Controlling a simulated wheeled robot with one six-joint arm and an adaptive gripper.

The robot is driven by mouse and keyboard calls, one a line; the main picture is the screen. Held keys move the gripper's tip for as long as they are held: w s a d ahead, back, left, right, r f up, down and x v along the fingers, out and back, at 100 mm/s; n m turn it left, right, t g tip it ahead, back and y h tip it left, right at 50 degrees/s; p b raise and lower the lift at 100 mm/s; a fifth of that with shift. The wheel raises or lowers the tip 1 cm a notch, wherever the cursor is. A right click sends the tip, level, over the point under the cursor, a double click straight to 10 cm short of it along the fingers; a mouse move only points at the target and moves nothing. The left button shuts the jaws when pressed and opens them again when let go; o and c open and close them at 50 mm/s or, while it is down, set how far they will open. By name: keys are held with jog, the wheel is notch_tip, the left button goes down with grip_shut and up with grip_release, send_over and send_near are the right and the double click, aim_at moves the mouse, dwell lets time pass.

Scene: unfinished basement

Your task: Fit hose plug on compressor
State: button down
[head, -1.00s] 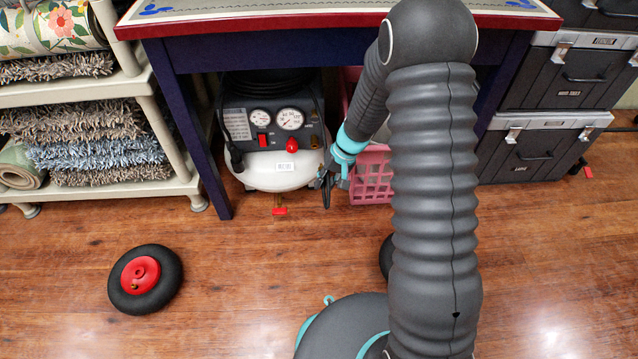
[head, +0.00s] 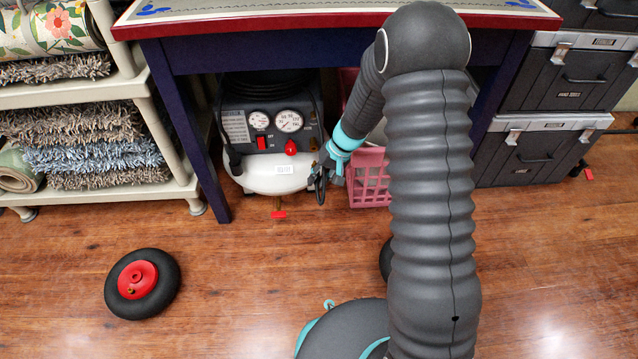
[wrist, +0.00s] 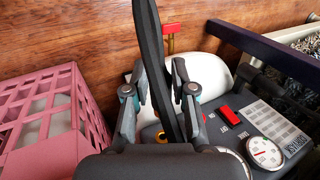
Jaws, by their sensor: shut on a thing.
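The compressor (head: 270,178) stands under the table, with a white tank and a dark panel bearing two gauges, a red switch and a red knob. It also shows in the wrist view (wrist: 205,72). My gripper (head: 321,182) is in front of the tank's right side. In the wrist view my gripper (wrist: 160,78) is shut on the black hose (wrist: 150,35), which runs between the fingers. A small brass fitting (wrist: 160,136) shows on the panel beside the hose. The hose plug's end is hidden by the gripper, so I cannot tell whether it touches the fitting.
A pink crate (head: 369,190) stands close to the right of my gripper. The table's dark leg (head: 205,150) is left of the compressor. A red-handled drain valve (head: 279,214) sticks out below the tank. A wheel (head: 142,283) lies on the open floor.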

aim_at(316, 163)
jog(key=shift+w, duration=1.85)
jog(key=shift+b, duration=0.8)
dwell(0.7)
jog(key=shift+w, duration=1.45)
jog(key=c, duration=0.9)
grip_release()
jog(key=shift+s, duration=0.1)
